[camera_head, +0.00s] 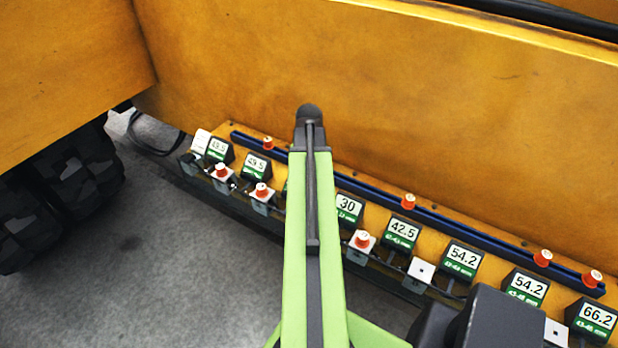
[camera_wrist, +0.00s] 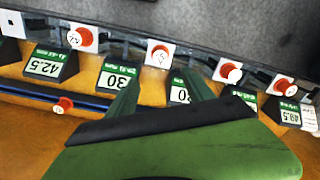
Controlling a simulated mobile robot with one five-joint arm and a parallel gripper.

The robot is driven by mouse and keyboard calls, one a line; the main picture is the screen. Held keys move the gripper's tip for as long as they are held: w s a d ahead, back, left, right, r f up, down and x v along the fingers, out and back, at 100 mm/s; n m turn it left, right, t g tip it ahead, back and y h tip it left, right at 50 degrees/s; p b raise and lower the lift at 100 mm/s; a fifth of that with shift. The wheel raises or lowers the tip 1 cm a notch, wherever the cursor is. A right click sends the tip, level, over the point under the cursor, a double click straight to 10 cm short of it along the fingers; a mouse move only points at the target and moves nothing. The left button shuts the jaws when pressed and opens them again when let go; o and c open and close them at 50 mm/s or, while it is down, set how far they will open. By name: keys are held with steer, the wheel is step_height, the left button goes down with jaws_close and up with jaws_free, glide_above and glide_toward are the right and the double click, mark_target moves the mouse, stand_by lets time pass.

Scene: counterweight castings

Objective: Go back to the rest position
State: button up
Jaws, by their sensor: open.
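My gripper (camera_wrist: 158,82) shows in the wrist view as two green fingers, spread apart with nothing between them. It is over the row of number displays, and the 30 display (camera_wrist: 117,80) lies just left of the fingers. Its fingers cannot be made out in the head view, where my green arm stretches up the middle and hides part of the row. Red-orange knobs sit on some white-topped blocks, such as the knob (camera_head: 362,239) right of my arm. Other red knobs are on the blue rail, such as the knob (camera_head: 408,201).
A long yellow-orange panel (camera_head: 400,110) rises behind the blue rail (camera_head: 470,226). Displays such as 42.5 (camera_head: 401,232) and 66.2 (camera_head: 596,318) stand along the ledge. A dark treaded wheel (camera_head: 60,185) is at left. Grey floor (camera_head: 150,260) is clear at lower left.

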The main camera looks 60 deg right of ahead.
stand_by(0.5)
steer(key=w+a+f+n+b, duration=0.3)
steer(key=w+a+f+b, duration=0.3)
steer(key=w+a, duration=0.45)
steer(key=w+a+f+n+b, duration=0.3)
steer(key=w+a+f+b, duration=0.3)
steer(key=w+a, duration=0.45)
steer(key=a+f+n+b, duration=0.3)
steer(key=a+f+b, duration=0.1)
steer(key=a, duration=1)
steer(key=a+f+n+b, duration=0.3)
steer(key=a+f+b, duration=0.1)
steer(key=a, duration=1)
steer(key=shift+a+n, duration=0.2)
steer(key=shift+n, duration=0.2)
